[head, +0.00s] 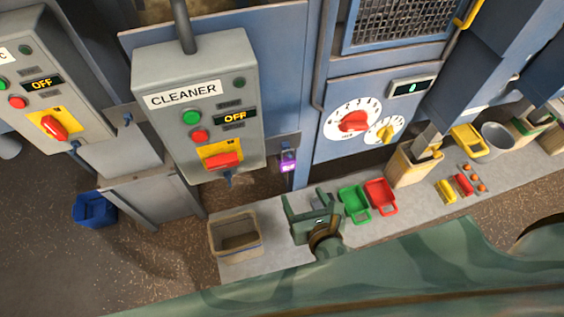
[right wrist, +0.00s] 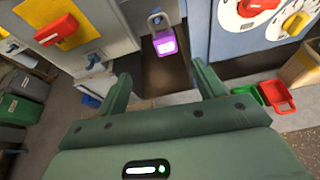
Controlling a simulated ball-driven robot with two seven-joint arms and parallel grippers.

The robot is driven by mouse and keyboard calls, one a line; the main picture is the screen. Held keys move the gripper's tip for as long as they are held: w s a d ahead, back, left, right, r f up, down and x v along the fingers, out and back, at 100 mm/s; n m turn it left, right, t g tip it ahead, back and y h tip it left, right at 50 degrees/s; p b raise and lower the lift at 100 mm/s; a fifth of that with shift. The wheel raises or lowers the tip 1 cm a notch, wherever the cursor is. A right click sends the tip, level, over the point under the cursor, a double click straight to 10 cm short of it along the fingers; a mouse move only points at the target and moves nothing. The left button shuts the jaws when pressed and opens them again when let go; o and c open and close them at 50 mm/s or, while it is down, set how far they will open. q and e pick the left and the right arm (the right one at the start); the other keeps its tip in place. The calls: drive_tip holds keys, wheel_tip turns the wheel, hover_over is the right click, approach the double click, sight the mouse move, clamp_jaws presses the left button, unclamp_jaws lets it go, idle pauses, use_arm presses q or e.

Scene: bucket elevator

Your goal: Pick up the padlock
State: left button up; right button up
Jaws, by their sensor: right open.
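The padlock (head: 288,161) is small, with a purple body and a grey shackle. It hangs on the blue machine front, just right of the CLEANER control box. In the right wrist view the padlock (right wrist: 165,43) shows ahead, beyond and roughly between the fingertips, its shackle upward. My right gripper (head: 303,197) is green, open and empty. It is over the grey bench, a little below the padlock in the head view and apart from it. The fingers also show in the right wrist view (right wrist: 161,72), spread wide. My left gripper is not in view.
The CLEANER box (head: 197,105) with its red switch juts out left of the padlock. On the bench are a tan bin (head: 213,237), a green tray (head: 355,204), a red tray (head: 381,197) and a wooden box (head: 405,170). A dial panel (head: 325,145) is on the right.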

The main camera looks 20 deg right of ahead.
drive_tip(key=b, duration=0.1)
approach(289, 165)
drive_tip(key=shift+n, duration=0.4)
drive_tip(key=x, duration=0.6)
drive_tip(key=shift+w+a+r, duration=0.1)
drive_tip(key=shift+w+r, duration=0.05)
drive_tip(key=b+x, duration=0.1)
drive_tip(key=x, duration=0.4)
drive_tip(key=shift+b, duration=0.3)
drive_tip(key=c, duration=0.3)
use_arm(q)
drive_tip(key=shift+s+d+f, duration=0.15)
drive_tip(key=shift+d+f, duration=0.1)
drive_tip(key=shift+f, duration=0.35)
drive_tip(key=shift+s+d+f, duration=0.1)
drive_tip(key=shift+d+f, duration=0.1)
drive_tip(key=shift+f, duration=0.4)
use_arm(e)
drive_tip(key=c, duration=0.8)
